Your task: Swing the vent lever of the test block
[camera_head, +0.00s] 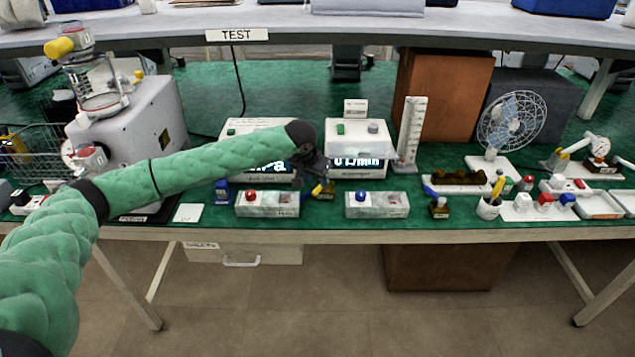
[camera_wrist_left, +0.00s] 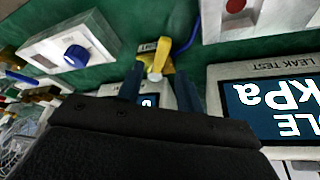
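The test block (camera_head: 329,192) is a small brass-coloured block with a yellow vent lever (camera_wrist_left: 158,58) on top. It sits on the green bench between two grey-white button boxes. My left gripper (camera_head: 317,183) reaches over the bench to the block and partly hides it in the head view. In the left wrist view, the two dark fingers of the left gripper (camera_wrist_left: 160,84) are apart. The lever shows in the gap at their tips. I cannot tell whether either finger touches it. My right gripper is in neither view.
A box with a red button (camera_head: 267,205) and one with a blue knob (camera_head: 377,206) flank the block. A kPa display (camera_wrist_left: 278,108) and a flow display unit (camera_head: 358,150) stand behind. A blue tube (camera_wrist_left: 188,36) runs beside the block. Another small block (camera_head: 439,208) stands farther right.

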